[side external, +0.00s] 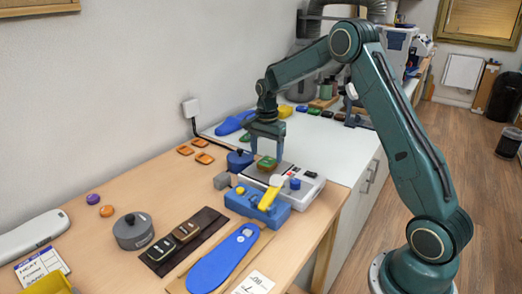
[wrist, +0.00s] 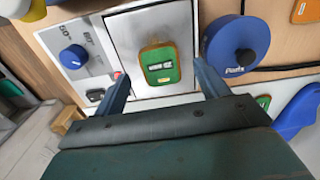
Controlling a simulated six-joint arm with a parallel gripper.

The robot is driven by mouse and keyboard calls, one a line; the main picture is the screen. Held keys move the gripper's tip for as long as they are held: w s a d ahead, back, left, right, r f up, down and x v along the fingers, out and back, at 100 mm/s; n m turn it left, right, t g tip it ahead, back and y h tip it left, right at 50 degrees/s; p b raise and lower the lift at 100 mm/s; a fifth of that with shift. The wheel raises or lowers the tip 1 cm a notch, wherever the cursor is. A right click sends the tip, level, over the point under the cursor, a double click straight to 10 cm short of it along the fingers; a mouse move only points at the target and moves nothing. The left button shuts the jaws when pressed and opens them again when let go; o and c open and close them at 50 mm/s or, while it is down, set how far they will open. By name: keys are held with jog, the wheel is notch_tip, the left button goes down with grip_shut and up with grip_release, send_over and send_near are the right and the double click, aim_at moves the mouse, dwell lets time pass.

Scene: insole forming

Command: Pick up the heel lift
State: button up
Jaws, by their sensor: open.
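In the wrist view the heel lift (wrist: 171,76) sits between and just beyond my two fingers. My gripper (side external: 267,147) points down above the heel lift, with its fingers spread and nothing between them. In the wrist view my gripper (wrist: 161,74) has one finger on each side of the lift, apart from it. The gap in height between fingertips and lift is hard to judge.
A blue round pot (wrist: 236,54) stands close to the right of the plate in the wrist view. The heater's blue knob (wrist: 73,57) is on the left. A blue block device with a yellow lever (side external: 270,197) stands in front. Several orange pieces (side external: 203,158) lie on the table.

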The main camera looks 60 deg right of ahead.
aim_at(267, 162)
jog(key=shift+f, duration=1.6)
jog(key=c, duration=1)
